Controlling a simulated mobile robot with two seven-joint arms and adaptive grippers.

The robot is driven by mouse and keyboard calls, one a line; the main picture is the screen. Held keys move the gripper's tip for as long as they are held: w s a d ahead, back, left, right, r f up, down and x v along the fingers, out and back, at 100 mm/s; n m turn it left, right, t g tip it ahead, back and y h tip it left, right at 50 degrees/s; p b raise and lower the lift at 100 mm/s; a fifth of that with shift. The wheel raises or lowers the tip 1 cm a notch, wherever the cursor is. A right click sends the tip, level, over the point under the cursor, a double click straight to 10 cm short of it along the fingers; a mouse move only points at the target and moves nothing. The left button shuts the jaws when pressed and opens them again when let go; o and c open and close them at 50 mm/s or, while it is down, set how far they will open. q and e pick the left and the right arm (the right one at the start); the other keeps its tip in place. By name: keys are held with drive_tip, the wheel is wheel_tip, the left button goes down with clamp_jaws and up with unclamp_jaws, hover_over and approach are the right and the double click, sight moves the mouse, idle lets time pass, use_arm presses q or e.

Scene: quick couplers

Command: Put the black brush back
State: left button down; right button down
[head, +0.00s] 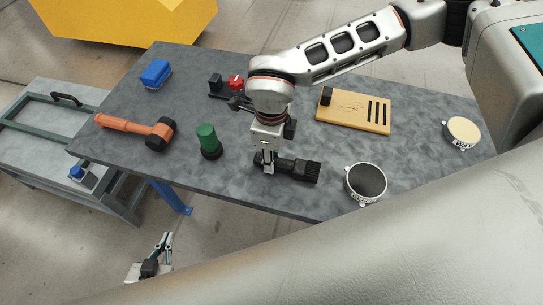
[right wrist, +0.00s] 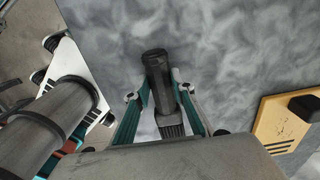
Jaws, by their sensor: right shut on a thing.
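The black brush (head: 302,169) is at the front middle of the grey table, its bristle end pointing right. My right gripper (head: 268,164) comes down from above and is shut on its handle. In the right wrist view the brush (right wrist: 158,80) lies between the teal fingers, its bristle end towards the palm. I cannot tell whether the brush touches the table. My left gripper (head: 165,243) is low at the left, beyond the table's front edge and far from the brush. Its fingertips are too small to tell whether they are open.
A round dark-topped container (head: 366,182) stands just right of the brush. A green-topped cylinder (head: 208,141) and an orange mallet (head: 138,127) are to the left. A wooden board (head: 354,112) with slots lies behind. A blue block (head: 155,74) is at the back left.

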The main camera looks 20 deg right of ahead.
drive_tip(key=c, duration=1.7)
unclamp_jaws()
drive_tip(key=shift+f, duration=0.25)
wheel_tip(320, 180, up, 7)
drive_tip(key=shift+w+a+r+b, duration=0.1)
drive_tip(key=shift+w+a+b, duration=0.05)
drive_tip(key=shift+b, duration=0.3)
drive_tip(key=shift+r, duration=0.35)
